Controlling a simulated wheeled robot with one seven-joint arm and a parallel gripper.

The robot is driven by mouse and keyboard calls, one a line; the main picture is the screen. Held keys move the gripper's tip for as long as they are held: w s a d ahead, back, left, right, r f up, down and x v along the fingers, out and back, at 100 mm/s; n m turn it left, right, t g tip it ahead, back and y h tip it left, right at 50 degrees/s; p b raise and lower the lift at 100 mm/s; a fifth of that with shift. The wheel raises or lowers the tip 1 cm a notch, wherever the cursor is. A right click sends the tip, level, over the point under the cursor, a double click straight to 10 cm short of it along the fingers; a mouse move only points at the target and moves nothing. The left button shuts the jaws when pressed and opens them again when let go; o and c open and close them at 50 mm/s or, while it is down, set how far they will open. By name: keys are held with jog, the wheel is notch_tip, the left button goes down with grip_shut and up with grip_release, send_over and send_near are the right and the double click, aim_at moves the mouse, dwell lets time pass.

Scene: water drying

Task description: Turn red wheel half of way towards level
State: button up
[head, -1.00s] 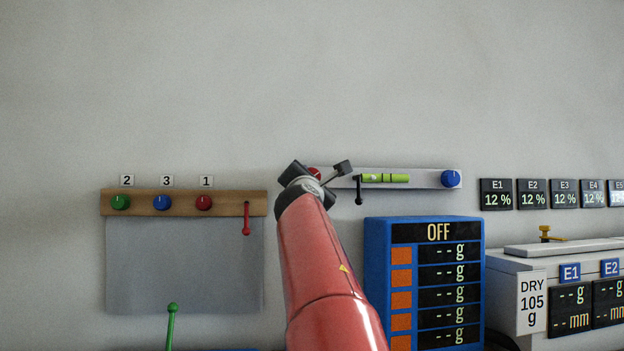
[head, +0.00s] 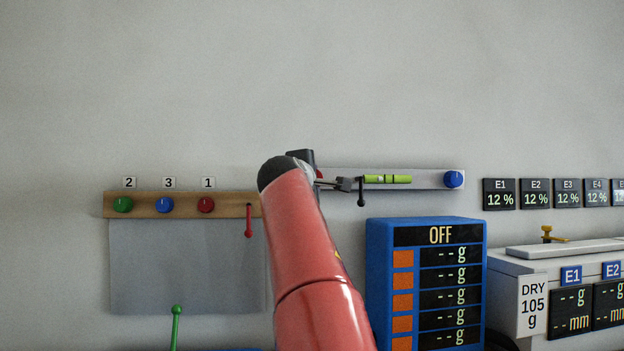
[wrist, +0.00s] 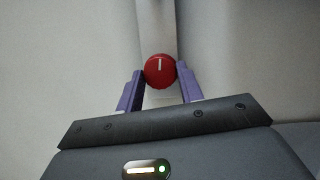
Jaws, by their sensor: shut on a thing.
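The red wheel (wrist: 160,71) has a white mark that points up in the wrist view. My gripper (wrist: 160,69) has its purple fingers on either side of the wheel and is shut on it. In the head view only a sliver of the red wheel (head: 320,174) shows; my red arm and wrist hide the rest, and the fingertips cannot be made out. The wheel sits at the left end of a pale bar (head: 428,180) on the wall. The bar carries a yellow-green level vial (head: 387,179) with dark lines; its bubble is too small to judge.
A blue wheel (head: 453,179) is at the bar's right end. A black lever (head: 361,192) hangs close to my wrist. The blue OFF panel (head: 425,285) stands below. A wooden rail (head: 185,204) with coloured knobs is at left. The wall above is clear.

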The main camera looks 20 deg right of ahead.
dwell(0.3)
jog(key=o, duration=1)
jog(key=b+v, duration=0.3)
jog(key=v, duration=0.4)
jog(key=shift+s+a, duration=0.25)
jog(key=shift+s, duration=0.05)
